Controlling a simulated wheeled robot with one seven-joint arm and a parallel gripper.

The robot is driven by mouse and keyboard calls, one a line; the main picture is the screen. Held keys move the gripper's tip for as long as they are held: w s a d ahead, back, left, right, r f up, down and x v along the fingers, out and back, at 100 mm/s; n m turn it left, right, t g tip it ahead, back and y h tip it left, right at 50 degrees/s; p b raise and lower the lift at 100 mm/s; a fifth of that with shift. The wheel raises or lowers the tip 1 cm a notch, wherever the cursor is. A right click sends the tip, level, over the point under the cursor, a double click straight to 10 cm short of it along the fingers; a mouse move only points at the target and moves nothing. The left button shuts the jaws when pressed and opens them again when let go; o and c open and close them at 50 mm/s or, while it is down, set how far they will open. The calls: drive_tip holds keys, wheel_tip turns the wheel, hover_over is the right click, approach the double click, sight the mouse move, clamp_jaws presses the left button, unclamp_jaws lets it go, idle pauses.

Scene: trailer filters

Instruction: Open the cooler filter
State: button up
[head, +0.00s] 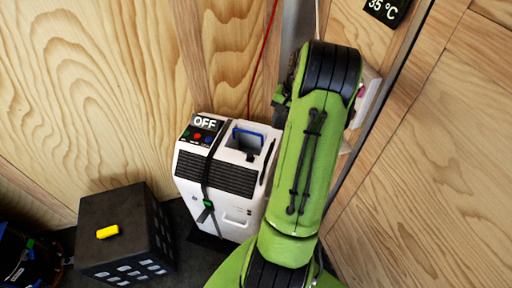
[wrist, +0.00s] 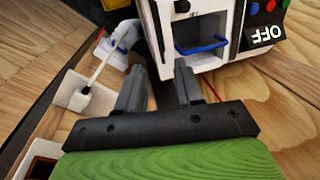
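The cooler (head: 228,212) is a white box with black vents, a black strap and an "OFF" display, standing on the dark floor against the wood wall. A blue handle or frame (head: 248,133) sits at a recess in its top, likely the filter part. In the wrist view the cooler (wrist: 204,62) appears at the top, turned around, with the blue handle (wrist: 201,46) in its dark opening. My gripper (wrist: 158,80) has its two grey fingers apart with nothing between them, short of the cooler. In the head view my green arm hides most of my gripper.
A dark box (head: 122,229) with a yellow object (head: 107,232) on it stands left of the cooler. A white wall fitting (wrist: 85,92) with a cable is left of my fingers. A red cord (head: 264,60) runs down the wall. A "35 °C" display (head: 384,10) is at top right.

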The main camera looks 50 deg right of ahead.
sight(269, 151)
drive_tip(key=w+f+b, duration=0.1)
drive_tip(key=f, duration=0.4)
drive_tip(key=f+b, duration=0.1)
drive_tip(key=f, duration=0.4)
drive_tip(key=w+a+f+b, duration=0.1)
drive_tip(key=f, duration=0.4)
drive_tip(key=shift+w+a, duration=0.1)
drive_tip(key=shift+w, duration=0.25)
clamp_jaws()
idle(0.4)
